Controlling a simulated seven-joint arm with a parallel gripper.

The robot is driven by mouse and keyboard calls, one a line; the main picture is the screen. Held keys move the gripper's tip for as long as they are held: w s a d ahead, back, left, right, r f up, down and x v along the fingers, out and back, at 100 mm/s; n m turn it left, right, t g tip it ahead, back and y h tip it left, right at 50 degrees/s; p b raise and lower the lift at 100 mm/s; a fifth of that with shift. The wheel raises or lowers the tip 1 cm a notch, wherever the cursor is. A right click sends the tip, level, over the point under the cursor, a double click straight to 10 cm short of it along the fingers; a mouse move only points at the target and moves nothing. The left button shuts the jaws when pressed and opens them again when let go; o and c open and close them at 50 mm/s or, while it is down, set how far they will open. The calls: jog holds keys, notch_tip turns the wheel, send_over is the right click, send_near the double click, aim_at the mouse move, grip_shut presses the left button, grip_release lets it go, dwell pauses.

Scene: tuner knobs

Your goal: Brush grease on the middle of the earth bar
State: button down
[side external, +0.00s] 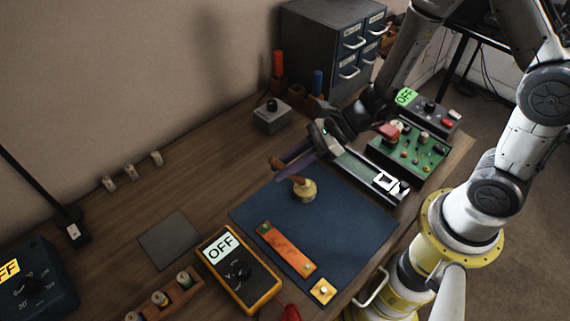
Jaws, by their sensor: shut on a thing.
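The earth bar (286,248), a flat orange-copper strip, lies on the blue mat (345,233), with a small fitting near each end. My gripper (284,168) is over the mat's back-left part, behind the bar. It is shut on a brown handle (275,162), seemingly the brush. The handle slants down toward a small cream pot (305,190) standing on the mat. I cannot tell whether the brush tip is inside the pot or just above it. The bristles and any grease are not visible. The gripper is apart from the bar.
A yellow meter reading OFF (239,271) stands left of the bar. A yellow block (322,291) sits at the mat's front corner. A green circuit board (408,153) and a long instrument (372,177) lie to the right. The mat's right part is clear.

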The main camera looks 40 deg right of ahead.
jog(key=shift+s+f, duration=0.1)
jog(key=shift+f, duration=0.05)
jog(key=shift+r, duration=3.6)
